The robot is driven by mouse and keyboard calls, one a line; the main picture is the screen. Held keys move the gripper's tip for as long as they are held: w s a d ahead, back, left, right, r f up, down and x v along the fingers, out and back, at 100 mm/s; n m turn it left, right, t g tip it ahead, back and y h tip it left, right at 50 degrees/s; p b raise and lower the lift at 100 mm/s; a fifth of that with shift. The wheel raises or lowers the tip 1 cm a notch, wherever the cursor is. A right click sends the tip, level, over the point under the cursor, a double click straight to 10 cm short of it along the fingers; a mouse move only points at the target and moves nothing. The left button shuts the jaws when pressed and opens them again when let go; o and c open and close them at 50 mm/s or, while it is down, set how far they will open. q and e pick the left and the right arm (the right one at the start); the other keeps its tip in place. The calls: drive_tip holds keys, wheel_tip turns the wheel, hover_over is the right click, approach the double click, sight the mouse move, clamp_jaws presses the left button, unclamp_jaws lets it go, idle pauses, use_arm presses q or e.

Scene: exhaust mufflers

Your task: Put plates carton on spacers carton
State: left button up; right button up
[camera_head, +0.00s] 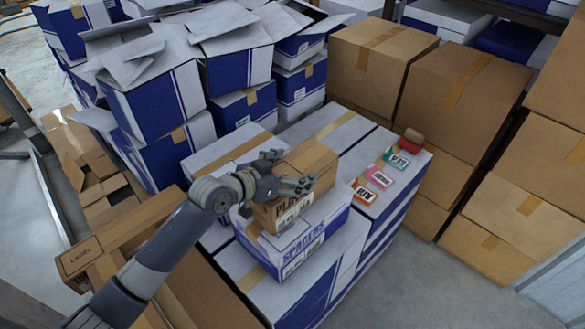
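The plates carton (315,163) is a small brown box with "PLA..." lettering partly visible on its front. It appears to rest on the spacers carton (298,250), a white and blue box with "SPACERS" on its front. The spacers carton lies on a stack of larger white and blue boxes (345,245). My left gripper (306,184) reaches in from the left across the plates carton and hides part of its top and front. Its fingers look parted, with nothing visible between them; whether they touch the carton is unclear. My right gripper is out of view.
Small coloured labelled items (380,178) and a reddish-brown object (411,140) lie on the stack to the right. Brown cartons (455,90) stand behind and right. Open blue and white boxes (155,100) crowd the back left. Grey floor (440,285) is clear at front right.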

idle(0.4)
use_arm(q)
drive_tip(key=shift+r, duration=0.2)
drive_tip(key=shift+s+a, duration=0.25)
drive_tip(key=b+v, duration=0.1)
drive_tip(key=v, duration=0.9)
drive_tip(key=shift+b, duration=0.3)
drive_tip(key=shift+s+a+r, duration=0.3)
drive_tip(key=shift+s+a, duration=0.1)
drive_tip(key=shift+s, duration=0.05)
